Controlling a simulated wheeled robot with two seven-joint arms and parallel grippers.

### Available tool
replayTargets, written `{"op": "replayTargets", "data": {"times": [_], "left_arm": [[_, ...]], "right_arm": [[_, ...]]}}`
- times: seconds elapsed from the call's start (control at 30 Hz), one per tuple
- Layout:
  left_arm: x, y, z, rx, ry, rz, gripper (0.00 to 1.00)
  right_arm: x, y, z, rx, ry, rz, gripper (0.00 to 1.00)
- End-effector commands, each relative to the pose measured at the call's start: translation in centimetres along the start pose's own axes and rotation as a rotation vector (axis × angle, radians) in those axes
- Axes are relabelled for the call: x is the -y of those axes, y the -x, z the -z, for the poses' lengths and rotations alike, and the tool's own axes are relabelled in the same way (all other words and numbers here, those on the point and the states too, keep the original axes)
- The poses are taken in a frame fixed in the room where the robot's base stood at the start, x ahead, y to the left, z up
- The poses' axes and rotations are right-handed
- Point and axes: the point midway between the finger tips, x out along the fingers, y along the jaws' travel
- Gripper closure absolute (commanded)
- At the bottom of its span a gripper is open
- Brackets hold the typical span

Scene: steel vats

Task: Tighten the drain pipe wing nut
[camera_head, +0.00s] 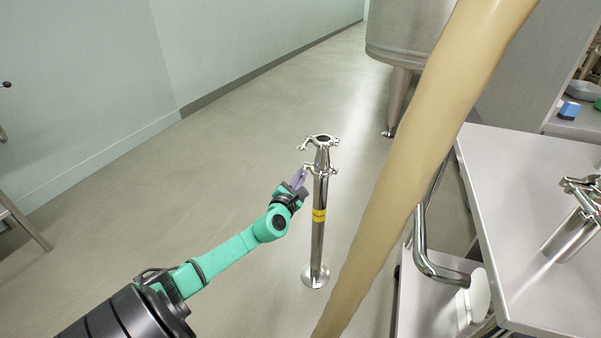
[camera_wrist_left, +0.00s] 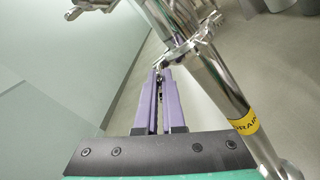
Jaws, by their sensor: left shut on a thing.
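The drain pipe (camera_head: 318,240) is a steel pipe standing upright on a round floor flange, with a yellow label (camera_head: 319,215) that also shows in the wrist view (camera_wrist_left: 244,122). A clamp (camera_head: 323,169) circles it below the top, and another clamp (camera_head: 319,142) sits at its upper end. My left gripper (camera_head: 301,174) reaches the lower clamp from the left. In the left wrist view its purple fingers (camera_wrist_left: 160,76) are nearly together, shut on the small steel wing nut (camera_wrist_left: 159,66) beside the clamp (camera_wrist_left: 198,42). The fingertips partly hide the nut. My right gripper is not in view.
A thick beige hose (camera_head: 420,140) runs diagonally close to the right of the pipe. A steel cart (camera_head: 530,190) with a bent handle stands at the right with steel fittings on it. A vat (camera_head: 405,35) stands behind.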

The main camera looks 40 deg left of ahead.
Motion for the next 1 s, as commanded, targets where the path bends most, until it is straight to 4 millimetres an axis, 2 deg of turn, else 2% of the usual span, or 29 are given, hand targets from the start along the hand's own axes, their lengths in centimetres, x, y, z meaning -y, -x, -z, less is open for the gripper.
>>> {"op": "replayTargets", "data": {"times": [0.27,0.6,0.8,1.0], "left_arm": [[-0.3,0.0,-0.3,-0.001,-0.264,0.000,1.00],[-0.3,0.0,-0.3,-0.001,-0.587,0.000,1.00],[-0.3,0.0,-0.3,-0.001,-0.772,-0.001,1.00],[-0.2,0.0,-0.2,-0.001,-0.933,-0.001,1.00]], "right_arm": [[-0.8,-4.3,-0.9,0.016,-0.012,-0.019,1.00],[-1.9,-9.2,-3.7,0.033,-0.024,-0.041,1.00],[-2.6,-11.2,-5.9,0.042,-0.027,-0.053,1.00],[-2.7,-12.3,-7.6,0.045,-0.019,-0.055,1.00]]}}
